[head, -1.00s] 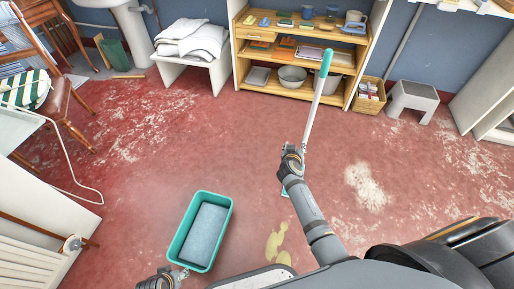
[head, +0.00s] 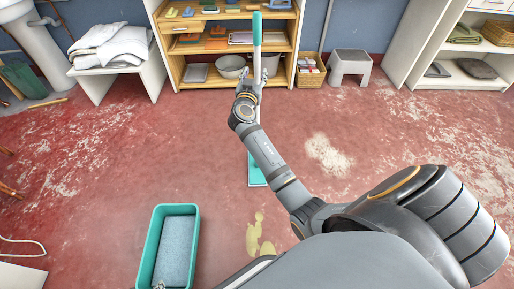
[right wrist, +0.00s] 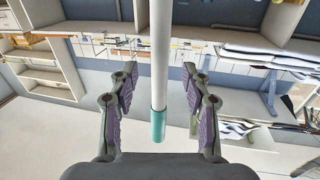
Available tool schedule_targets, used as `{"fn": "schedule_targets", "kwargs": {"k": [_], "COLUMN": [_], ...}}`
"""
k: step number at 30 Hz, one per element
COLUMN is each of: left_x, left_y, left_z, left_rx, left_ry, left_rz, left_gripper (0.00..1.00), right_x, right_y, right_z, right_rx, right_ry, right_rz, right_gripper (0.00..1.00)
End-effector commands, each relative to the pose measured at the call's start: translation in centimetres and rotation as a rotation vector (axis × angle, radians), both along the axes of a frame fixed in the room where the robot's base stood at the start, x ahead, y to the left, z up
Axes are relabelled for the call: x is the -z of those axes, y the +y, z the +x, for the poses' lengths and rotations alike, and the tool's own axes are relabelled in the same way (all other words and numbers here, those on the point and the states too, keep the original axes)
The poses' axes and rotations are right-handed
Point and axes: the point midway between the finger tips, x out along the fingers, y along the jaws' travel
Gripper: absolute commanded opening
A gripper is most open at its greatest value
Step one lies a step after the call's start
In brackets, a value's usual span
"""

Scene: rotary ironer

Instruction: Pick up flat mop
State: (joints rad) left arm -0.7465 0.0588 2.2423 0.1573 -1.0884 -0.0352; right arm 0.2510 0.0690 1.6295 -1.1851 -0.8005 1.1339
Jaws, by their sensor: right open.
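The flat mop (head: 257,40) stands upright, with a teal grip on top, a white shaft and a teal flat head (head: 257,178) on the red floor. My right gripper (head: 256,80) is at the upper shaft, open. In the right wrist view the white shaft (right wrist: 160,60) with a teal section runs between the spread purple-padded fingers (right wrist: 160,85), with gaps on both sides. My arm hides part of the shaft in the head view. Of my left gripper only a small tip (head: 159,285) shows at the near rim of a teal tub; its jaws cannot be judged.
The teal tub (head: 153,243) holds a grey-blue block. A wooden shelf unit (head: 168,60) with bowls stands behind the mop. A basket (head: 311,76) and a grey stool (head: 349,66) are right of it. A white bench (head: 126,72) holds towels. Open floor lies around the mop head.

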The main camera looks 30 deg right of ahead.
Motion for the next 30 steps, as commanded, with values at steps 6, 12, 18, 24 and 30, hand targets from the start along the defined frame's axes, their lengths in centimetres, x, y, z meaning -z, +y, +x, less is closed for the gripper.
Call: {"fn": "schedule_targets", "kwargs": {"k": [6,12,18,24,30], "left_x": [0.7,0.9,0.9,0.8,0.8], "left_y": [-0.1,-0.2,-0.3,-0.3,-0.3], "left_z": [0.2,0.0,0.0,0.0,0.1], "left_rx": [-0.002,-0.006,-0.007,-0.009,-0.009], "left_ry": [-0.025,-0.04,-0.04,-0.037,-0.038], "left_rz": [-0.007,-0.014,-0.015,-0.016,-0.016], "left_gripper": [0.4,0.4,0.4,0.4,0.4], "right_x": [0.3,0.2,0.2,0.2,0.2], "right_y": [-2.5,-3.5,-3.5,-3.4,-3.4], "right_z": [2.5,3.7,3.7,3.7,3.7], "right_rx": [0.001,0.0,0.0,0.0,-0.001], "right_ry": [0.0,0.001,0.001,0.001,0.001], "right_rz": [-0.003,-0.002,-0.001,-0.001,-0.001], "right_gripper": [0.48,0.48,0.43,0.15,0.0]}}
